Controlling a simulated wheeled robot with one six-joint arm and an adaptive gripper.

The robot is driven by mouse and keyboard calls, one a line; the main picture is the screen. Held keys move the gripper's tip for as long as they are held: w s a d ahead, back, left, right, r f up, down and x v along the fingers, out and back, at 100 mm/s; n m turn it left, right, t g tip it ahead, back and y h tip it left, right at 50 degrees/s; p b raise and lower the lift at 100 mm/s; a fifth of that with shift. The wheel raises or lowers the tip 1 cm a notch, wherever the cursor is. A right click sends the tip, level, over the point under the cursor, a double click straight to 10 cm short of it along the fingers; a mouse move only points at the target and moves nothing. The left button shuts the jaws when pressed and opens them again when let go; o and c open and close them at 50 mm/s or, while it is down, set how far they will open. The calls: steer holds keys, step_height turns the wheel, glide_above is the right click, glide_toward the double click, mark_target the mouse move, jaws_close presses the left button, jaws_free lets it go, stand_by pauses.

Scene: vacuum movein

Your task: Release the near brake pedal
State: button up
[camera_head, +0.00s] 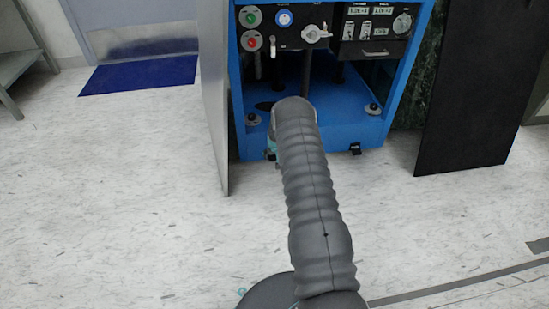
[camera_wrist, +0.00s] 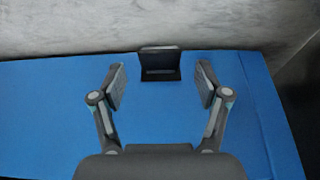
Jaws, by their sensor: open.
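A black brake pedal (camera_wrist: 160,64) sticks out at the edge of a blue surface in the wrist view. My gripper (camera_wrist: 160,80) is open, with one finger on each side of the pedal and clear gaps between. No contact shows. In the head view, a small black pedal (camera_head: 271,155) at the lower left front of the blue cart (camera_head: 325,137) lies beside my arm, which hides most of my gripper. Another black pedal (camera_head: 355,149) is at the cart's lower right front. I cannot tell whether either is pressed down.
A control panel (camera_head: 325,28) with knobs and buttons is above on the cart. A grey panel door (camera_head: 213,95) stands open at the left and a black panel (camera_head: 470,95) at the right. The pale floor (camera_head: 120,200) in front is clear.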

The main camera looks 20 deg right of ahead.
steer(key=shift+x, duration=1)
steer(key=shift+r, duration=0.1)
